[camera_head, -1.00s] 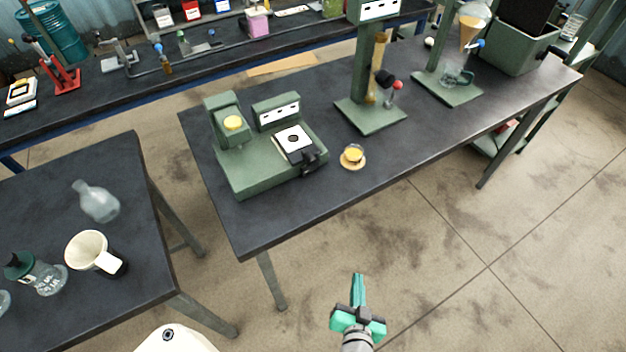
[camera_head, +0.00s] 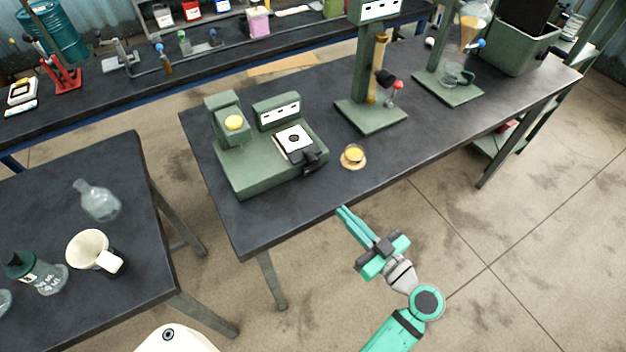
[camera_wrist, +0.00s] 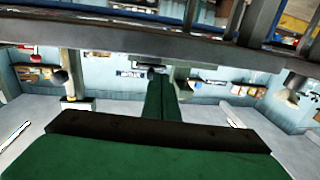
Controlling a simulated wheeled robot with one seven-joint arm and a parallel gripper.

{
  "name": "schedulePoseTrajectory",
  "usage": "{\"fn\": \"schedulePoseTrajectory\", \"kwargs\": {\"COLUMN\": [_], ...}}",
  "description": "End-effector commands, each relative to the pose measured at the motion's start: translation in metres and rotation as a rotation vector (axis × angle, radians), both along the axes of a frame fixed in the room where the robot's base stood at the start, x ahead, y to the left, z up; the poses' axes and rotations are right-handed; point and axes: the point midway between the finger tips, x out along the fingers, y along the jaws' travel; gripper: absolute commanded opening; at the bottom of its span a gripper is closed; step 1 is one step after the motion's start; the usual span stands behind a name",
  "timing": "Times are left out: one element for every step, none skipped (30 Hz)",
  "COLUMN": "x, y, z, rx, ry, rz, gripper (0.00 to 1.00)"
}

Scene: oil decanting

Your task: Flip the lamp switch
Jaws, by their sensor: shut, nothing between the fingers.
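A green bench device (camera_head: 262,168) stands on the dark table, with a yellow round part (camera_head: 233,122), a white plate and a black lever-like part (camera_head: 312,160) at its front right corner. A green column stand (camera_head: 372,118) behind it to the right bears a lever with a red knob (camera_head: 398,85). I cannot tell which part is the lamp switch. My gripper (camera_head: 342,210) is shut and empty, its tips by the table's front edge and apart from both devices. Its shut fingers (camera_wrist: 161,97) also show in the wrist view.
A side table at left holds a white mug (camera_head: 88,250) and glassware. The floor at right is clear.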

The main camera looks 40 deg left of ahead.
Motion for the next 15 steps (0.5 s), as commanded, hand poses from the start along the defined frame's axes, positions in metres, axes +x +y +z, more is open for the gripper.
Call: {"fn": "schedulePoseTrajectory", "kwargs": {"x": [0.000,0.000,0.000,0.000,0.001,0.001,0.002,0.003,0.004,0.005,0.006,0.008,0.010,0.011,0.012], "y": [0.000,0.000,0.000,0.001,0.003,0.005,0.008,0.011,0.016,0.020,0.025,0.032,0.038,0.043,0.051], "z": [0.000,0.000,0.000,0.000,0.000,0.000,0.000,0.000,0.000,0.000,0.000,0.000,0.000,0.001,0.000], "rx": [0.000,0.000,0.000,0.000,0.000,0.000,0.000,0.000,0.000,-0.001,0.000,0.000,0.000,0.000,-0.001], "ry": [0.000,0.000,0.001,0.001,0.001,0.001,0.001,0.001,0.001,0.001,0.001,0.001,0.001,0.001,0.001], "rz": [-0.001,-0.001,-0.001,-0.001,0.000,0.000,0.000,0.000,0.000,0.002,0.002,0.003,0.003,0.003,0.005], "gripper": [0.00,0.00,0.00,0.00,0.00,0.00,0.00,0.00,0.00,0.00,0.00,0.00,0.00,0.00,0.00]}}
